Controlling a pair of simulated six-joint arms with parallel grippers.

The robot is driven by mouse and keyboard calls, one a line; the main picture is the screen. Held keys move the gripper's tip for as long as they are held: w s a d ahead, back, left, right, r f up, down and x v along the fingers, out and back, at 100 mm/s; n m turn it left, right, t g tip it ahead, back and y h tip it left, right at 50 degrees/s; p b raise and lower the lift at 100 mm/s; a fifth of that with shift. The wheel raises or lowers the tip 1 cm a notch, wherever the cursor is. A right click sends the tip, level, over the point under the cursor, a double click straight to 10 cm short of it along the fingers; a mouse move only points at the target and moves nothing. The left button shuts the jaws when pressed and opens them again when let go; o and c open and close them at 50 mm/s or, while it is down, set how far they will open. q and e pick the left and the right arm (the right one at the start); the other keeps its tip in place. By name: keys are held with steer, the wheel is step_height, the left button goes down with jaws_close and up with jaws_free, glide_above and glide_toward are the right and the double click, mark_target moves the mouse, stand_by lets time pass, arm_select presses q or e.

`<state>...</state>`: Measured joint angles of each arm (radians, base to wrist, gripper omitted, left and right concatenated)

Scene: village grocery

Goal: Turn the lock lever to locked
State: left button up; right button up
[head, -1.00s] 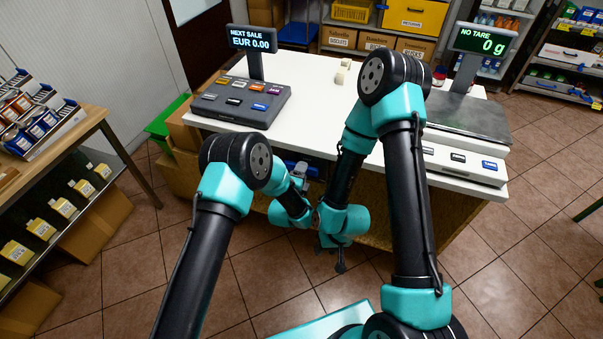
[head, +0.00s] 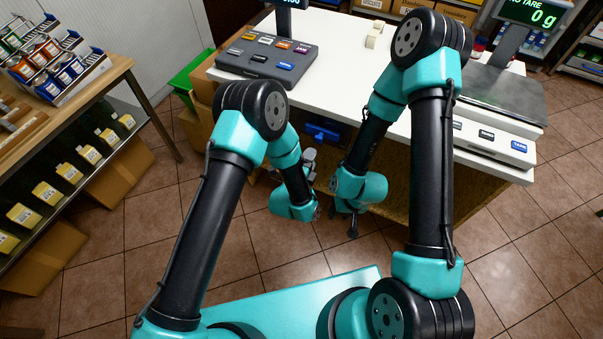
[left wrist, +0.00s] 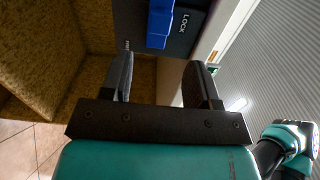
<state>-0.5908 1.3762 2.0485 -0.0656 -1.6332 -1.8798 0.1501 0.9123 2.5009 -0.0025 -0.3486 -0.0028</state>
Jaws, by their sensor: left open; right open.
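The lock lever (left wrist: 160,22) is a blue handle at the top of the left wrist view, on a dark panel (left wrist: 184,30) that reads LOCK. A blue part, likely the same lever (head: 322,132), shows under the counter edge in the head view. My left gripper (head: 309,158) is close in front of it. In the left wrist view my left gripper (left wrist: 160,75) is open, with nothing between its fingers; the lever appears beyond the fingertips and apart from them. My right gripper (head: 352,228) hangs low in front of the counter, small and dark.
The white counter (head: 345,85) carries a keypad (head: 267,58) and a scale (head: 505,93). Brown boxes and a green crate (head: 185,82) stand at its left end. A shelf of goods (head: 75,170) is at the left.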

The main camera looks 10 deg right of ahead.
arm_select(q)
steer(key=v, duration=0.6)
steer(key=shift+a, duration=0.2)
steer(key=a+f+n+g+y, duration=0.3)
steer(key=a+n, duration=0.4)
steer(key=a, duration=0.2)
steer(key=a+f+n+g+y, duration=0.25)
steer(key=a+n, duration=0.35)
steer(key=a, duration=0.3)
steer(key=s+a+f+n+g+y, duration=0.1)
steer(key=s+a+n+g+y, duration=0.1)
steer(key=s+a+n+g, duration=0.5)
steer(key=s+a+n, duration=0.6)
steer(key=a+n, duration=0.1)
steer(key=a, duration=0.3)
steer(key=shift+s+a+f+n+g, duration=0.15)
steer(key=shift+f+n+g, duration=0.2)
steer(key=shift+f+n, duration=0.05)
